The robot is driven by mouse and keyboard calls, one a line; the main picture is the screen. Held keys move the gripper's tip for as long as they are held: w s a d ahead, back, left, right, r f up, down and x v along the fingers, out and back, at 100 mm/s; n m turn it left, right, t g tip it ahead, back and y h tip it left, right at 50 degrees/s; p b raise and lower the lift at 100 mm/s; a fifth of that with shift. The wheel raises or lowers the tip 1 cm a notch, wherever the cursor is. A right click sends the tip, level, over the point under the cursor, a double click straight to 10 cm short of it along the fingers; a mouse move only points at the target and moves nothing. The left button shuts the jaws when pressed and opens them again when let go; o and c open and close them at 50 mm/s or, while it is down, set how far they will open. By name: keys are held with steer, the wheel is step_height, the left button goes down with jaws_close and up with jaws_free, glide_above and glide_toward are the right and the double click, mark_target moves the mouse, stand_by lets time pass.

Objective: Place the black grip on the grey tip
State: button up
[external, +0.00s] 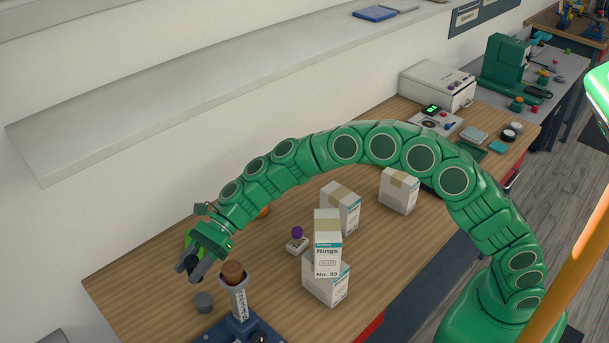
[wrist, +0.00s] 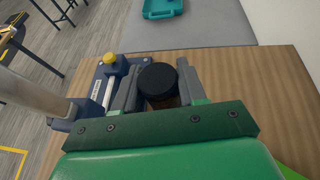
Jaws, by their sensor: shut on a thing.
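My gripper (external: 189,267) is at the left end of the table, shut on the black grip (external: 187,262). In the wrist view the grip shows as a dark round end (wrist: 158,79) between the two fingers of my gripper (wrist: 158,88). A light grey post (external: 240,300) with dark marks leans up from a blue base, to the right of and below my gripper. A brown knob (external: 232,270) sits at its top. The grip is apart from the post.
The blue base (external: 240,331) also shows in the wrist view (wrist: 90,105), with a yellow knob (wrist: 109,59). A small purple-knobbed item (external: 297,240) lies behind. Bare wood (external: 135,280) lies at left.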

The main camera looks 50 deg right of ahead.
steer(key=shift+f, duration=4.25)
steer(key=o, duration=1)
steer(key=shift+f, duration=0.1)
steer(key=shift+o, duration=0.2)
steer(key=shift+w+d+r, duration=0.1)
steer(key=shift+d+r, duration=0.2)
steer(key=v, duration=1.1)
steer(key=shift+d, duration=0.2)
